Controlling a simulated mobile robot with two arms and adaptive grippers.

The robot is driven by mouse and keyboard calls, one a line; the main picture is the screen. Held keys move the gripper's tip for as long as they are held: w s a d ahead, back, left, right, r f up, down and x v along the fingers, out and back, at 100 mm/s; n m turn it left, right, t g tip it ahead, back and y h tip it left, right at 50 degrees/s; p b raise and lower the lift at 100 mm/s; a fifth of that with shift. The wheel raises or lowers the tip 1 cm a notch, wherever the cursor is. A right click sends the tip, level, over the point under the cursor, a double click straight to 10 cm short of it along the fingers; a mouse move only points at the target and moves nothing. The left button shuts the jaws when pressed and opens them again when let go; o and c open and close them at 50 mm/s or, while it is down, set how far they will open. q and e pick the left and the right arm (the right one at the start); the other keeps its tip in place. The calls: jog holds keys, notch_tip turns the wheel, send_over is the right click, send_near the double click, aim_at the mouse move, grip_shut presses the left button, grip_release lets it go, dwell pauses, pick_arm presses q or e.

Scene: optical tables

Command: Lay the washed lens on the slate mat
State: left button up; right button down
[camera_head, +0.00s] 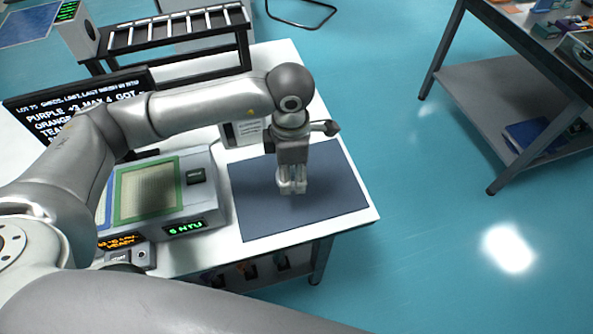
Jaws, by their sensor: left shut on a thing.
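A dark slate mat (338,193) lies flat on the right part of the white table. My left gripper (292,188) is over the mat, pointing down, with its fingers shut. I cannot make out the lens itself; the fingers hide what they hold, and I cannot tell how far above the mat they are. No lens shows lying on the bare part of the mat. My right gripper does not show.
A grey device (205,205) with a green-framed panel stands left of the mat. A black sign (60,112) with text and a dark rack (185,45) stand behind. The white table's edge (366,190) is close to the mat's right side. Another table (480,85) stands at the right, across open floor.

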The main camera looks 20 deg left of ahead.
pick_arm(q)
jog(key=w+f, duration=0.2)
jog(key=f, duration=0.1)
jog(key=shift+w+d+p, duration=0.1)
jog(key=shift+w+p, duration=0.2)
jog(key=shift+w, duration=0.1)
jog(key=shift+w+f+p, duration=0.1)
jog(key=shift+f+p, duration=0.2)
jog(key=shift+f, duration=0.15)
notch_tip(320, 180, down, 2)
jog(key=shift+f+p, duration=0.1)
jog(key=shift+p, duration=0.45)
jog(key=shift+f, duration=0.2)
jog(key=shift+f, duration=0.1)
jog(key=shift+f+b, duration=0.15)
jog(key=shift+b, duration=0.15)
jog(key=o, duration=1.1)
